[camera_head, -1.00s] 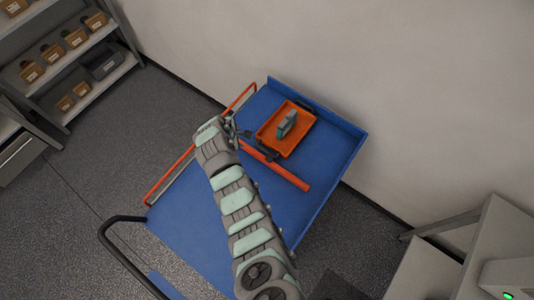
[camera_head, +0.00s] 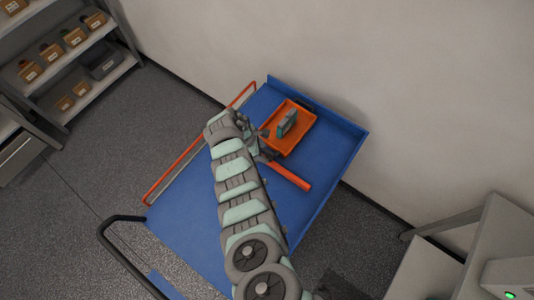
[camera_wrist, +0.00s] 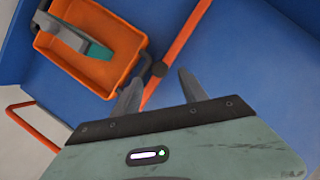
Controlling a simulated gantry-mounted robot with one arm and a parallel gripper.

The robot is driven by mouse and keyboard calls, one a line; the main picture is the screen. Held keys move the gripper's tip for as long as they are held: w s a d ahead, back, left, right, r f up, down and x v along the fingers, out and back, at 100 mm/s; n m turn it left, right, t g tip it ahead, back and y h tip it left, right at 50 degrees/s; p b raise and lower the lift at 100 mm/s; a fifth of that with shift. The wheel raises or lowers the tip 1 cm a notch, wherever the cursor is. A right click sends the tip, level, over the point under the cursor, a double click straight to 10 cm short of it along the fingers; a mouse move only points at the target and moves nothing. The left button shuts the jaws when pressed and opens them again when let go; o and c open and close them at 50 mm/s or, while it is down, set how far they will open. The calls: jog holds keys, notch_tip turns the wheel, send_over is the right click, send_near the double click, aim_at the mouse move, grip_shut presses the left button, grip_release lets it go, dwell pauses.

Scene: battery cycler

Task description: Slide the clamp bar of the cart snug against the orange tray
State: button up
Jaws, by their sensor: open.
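The orange tray (camera_head: 294,144) lies on the blue deck of the cart, with a grey and teal device (camera_head: 287,124) in it. It shows at the upper left of the wrist view (camera_wrist: 103,88). The clamp bar (camera_head: 291,177) is an orange bar on the near side of the tray, partly hidden by my arm. In the wrist view the bar (camera_wrist: 183,42) runs diagonally, with a strip of blue deck between it and the tray.
The blue cart deck (camera_head: 335,150) has a raised rim at the back and right. An orange side rail (camera_head: 172,175) runs along its left, and a black handle (camera_head: 110,225) stands at the front left. A wall is behind; shelves with boxes (camera_head: 75,38) stand upper left.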

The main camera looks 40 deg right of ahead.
aim_at(269, 157)
jog(key=shift+b+x, duration=1.1)
jog(key=shift+x, duration=1.25)
grip_shut()
